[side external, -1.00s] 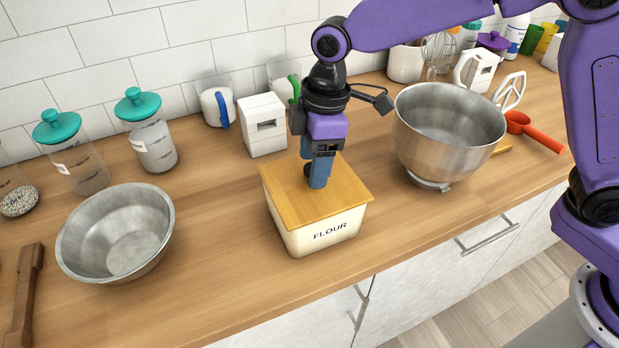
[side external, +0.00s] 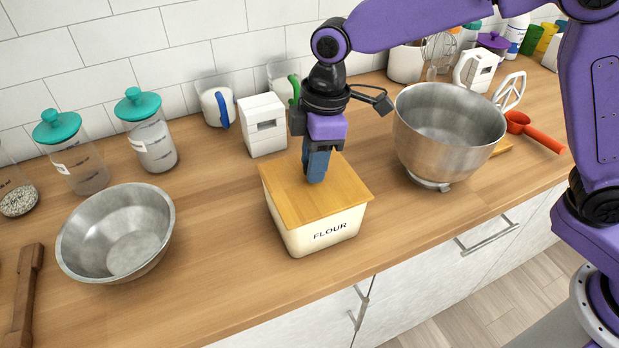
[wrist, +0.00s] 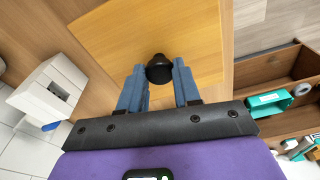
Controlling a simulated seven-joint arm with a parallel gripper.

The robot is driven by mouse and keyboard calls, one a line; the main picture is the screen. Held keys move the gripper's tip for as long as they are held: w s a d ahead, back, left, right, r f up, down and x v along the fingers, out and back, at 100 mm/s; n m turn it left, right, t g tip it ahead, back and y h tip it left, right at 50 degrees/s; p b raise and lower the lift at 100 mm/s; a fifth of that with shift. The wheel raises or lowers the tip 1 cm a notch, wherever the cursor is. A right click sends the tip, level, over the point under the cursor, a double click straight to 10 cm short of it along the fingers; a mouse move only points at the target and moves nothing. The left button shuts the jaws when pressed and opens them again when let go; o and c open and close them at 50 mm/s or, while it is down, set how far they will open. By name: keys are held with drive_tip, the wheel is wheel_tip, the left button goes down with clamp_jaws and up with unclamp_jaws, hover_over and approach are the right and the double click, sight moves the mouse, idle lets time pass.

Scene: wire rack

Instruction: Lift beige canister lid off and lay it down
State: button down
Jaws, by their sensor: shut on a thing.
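The beige canister (side external: 325,236), marked FLOUR, stands upright on the counter. Its flat square wooden lid (side external: 285,192) lies over its top, and no clear gap shows between them. The lid also shows in the wrist view (wrist: 160,27), with a dark round knob (wrist: 159,68) in its middle. My gripper (side external: 316,178) points down over the middle of the lid. Its blue fingers (wrist: 159,82) are shut on the knob, one on each side. In the side view the fingers hide the knob.
A steel bowl (side external: 120,238) stands left of the canister and a large mixing bowl (side external: 448,135) right of it. A white box-like appliance (side external: 264,125) stands behind. Bare counter (side external: 215,250) lies between the steel bowl and canister. The counter's front edge is close to the canister.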

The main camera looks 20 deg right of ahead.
drive_tip(key=shift+r, duration=0.9)
drive_tip(key=shift+r, duration=2.45)
drive_tip(key=shift+r, duration=0.35)
wheel_tip(320, 180, up, 5)
drive_tip(key=w+d+m, duration=0.2)
drive_tip(key=w+d, duration=0.4)
drive_tip(key=w, duration=0.4)
drive_tip(key=w+d+m, duration=0.3)
drive_tip(key=w+d, duration=0.3)
drive_tip(key=w, duration=0.4)
drive_tip(key=shift+t, duration=0.3)
drive_tip(key=shift+f, duration=10.05)
drive_tip(key=shift+f, duration=1)
